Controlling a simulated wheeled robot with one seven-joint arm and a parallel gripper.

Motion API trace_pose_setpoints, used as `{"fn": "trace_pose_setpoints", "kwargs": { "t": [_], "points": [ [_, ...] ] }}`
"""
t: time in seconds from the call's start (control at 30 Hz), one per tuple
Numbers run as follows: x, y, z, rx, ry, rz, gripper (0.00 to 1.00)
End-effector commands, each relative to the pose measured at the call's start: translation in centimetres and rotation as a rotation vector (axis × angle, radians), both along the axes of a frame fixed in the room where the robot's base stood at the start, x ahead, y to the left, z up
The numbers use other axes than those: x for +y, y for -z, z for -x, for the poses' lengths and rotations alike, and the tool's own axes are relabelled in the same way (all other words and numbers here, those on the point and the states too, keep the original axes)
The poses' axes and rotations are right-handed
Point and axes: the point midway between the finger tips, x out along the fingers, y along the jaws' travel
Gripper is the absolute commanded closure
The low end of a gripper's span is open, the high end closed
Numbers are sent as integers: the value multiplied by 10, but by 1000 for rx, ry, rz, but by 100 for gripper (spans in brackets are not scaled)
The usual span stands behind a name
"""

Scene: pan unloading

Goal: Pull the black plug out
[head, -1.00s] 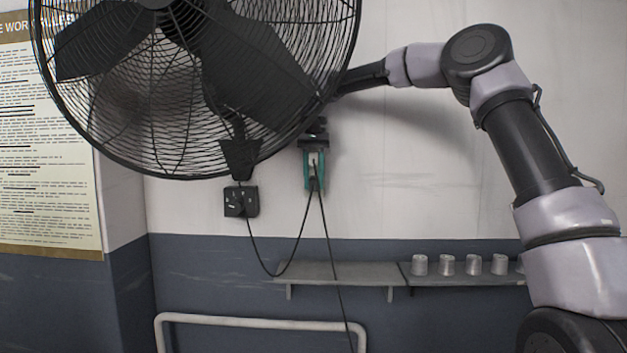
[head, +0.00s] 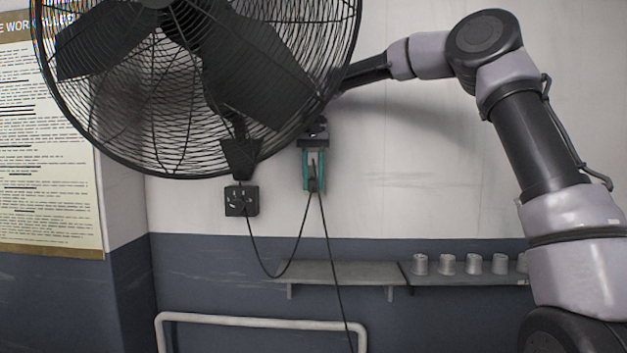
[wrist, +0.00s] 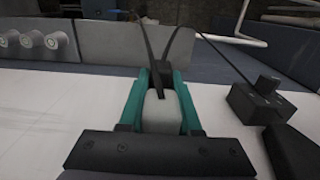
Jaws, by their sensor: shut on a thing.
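My gripper (head: 313,188) points down in front of the white wall, with its teal fingers shut on the black plug (head: 314,178). In the wrist view, the plug (wrist: 160,73) sits between the fingertips (wrist: 161,80), with black cable rising from it. A pale block (wrist: 160,112) shows between the fingers, nearer the palm. The black socket box (head: 241,200) is on the wall to the left of my gripper. It also shows at the right in the wrist view (wrist: 262,100), with a dark stub on it. No contact between the held plug and the box is visible.
A large black caged fan (head: 190,80) hangs close above the gripper and the box. Black cable (head: 300,240) loops below them. A pale rail (head: 250,321) is below.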

Motion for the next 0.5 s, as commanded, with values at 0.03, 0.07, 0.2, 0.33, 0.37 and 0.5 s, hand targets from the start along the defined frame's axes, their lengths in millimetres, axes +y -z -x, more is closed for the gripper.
{"fn": "trace_pose_setpoints", "kwargs": {
  "t": [0.03,0.07,0.2,0.33,0.37,0.5],
  "points": [
    [0,-1,2,-2,0,1,100],
    [0,-1,3,-3,0,1,100],
    [0,0,9,-1,-1,0,100],
    [0,-1,14,-2,-1,1,100],
    [0,-1,15,-2,-1,1,100],
    [0,0,19,-1,-1,0,100]
  ]
}}
